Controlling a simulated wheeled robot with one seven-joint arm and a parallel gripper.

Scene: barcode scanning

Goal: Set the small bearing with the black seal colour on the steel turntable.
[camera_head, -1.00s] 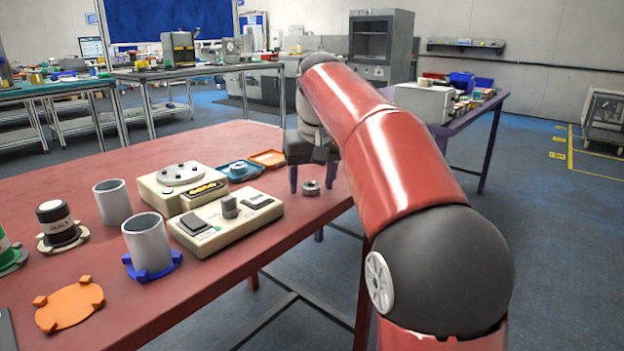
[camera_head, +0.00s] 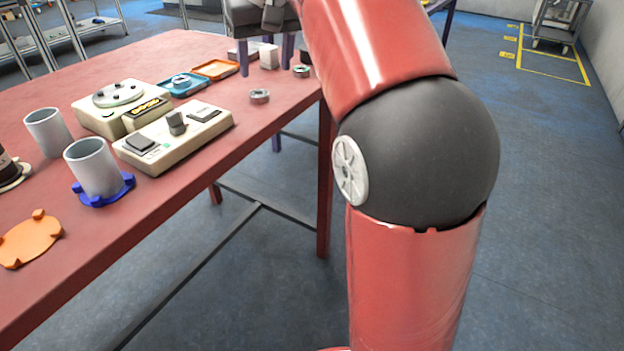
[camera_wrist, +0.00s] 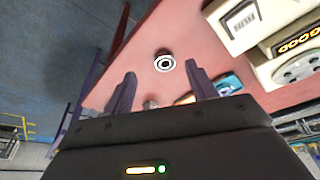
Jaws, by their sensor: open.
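The steel turntable (camera_head: 118,94) is a round plate on the beige device in the head view; it also shows at the right of the wrist view (camera_wrist: 298,68). A small bearing (camera_head: 260,96) lies on the red table by its right edge. In the wrist view, a bearing with a dark ring (camera_wrist: 165,63) shows between my fingers, which are apart from it. Another bearing (camera_head: 301,71) lies farther back, and a third (camera_head: 180,80) is in the blue tray. My gripper (camera_head: 266,69) is open and empty above the table.
A beige console (camera_head: 175,136) with a knob stands in front of the turntable device. Grey cups (camera_head: 93,166), the blue tray (camera_head: 163,87), an orange tray (camera_head: 216,69) and a white block (camera_head: 268,56) stand around. The table near the close bearing is clear.

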